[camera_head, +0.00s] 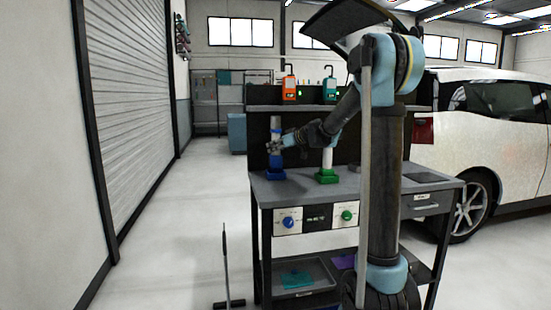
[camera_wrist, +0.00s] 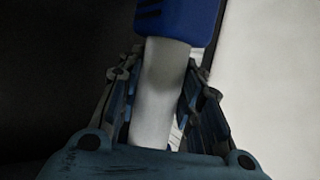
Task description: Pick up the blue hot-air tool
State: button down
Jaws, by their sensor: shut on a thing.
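The blue hot-air tool (camera_head: 275,164) stands upright at the left end of the grey workbench (camera_head: 262,192), with a blue base and a pale upper part. My gripper (camera_head: 275,145) reaches it from the right and is shut around its upper middle. In the wrist view the blue hot-air tool (camera_wrist: 178,18) shows a blue end and a pale grey barrel, and my gripper (camera_wrist: 158,100) has a finger on each side of the barrel. Whether the tool's base touches the bench is hard to tell.
A green tool (camera_head: 327,165) in a green stand is to the right on the bench, near my forearm. A shelf holds an orange unit (camera_head: 289,88) and a teal unit (camera_head: 329,88). A white car (camera_head: 480,110) is at the right. Floor on the left is clear.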

jog(key=shift+r, duration=0.95)
jog(key=s+d, duration=0.3)
jog(key=s, duration=0.7)
jog(key=s+d, duration=0.3)
jog(key=s, duration=0.8)
jog(key=s+d, duration=0.3)
jog(key=s, duration=0.8)
jog(key=shift+s+d, duration=0.1)
jog(key=shift+s, duration=0.05)
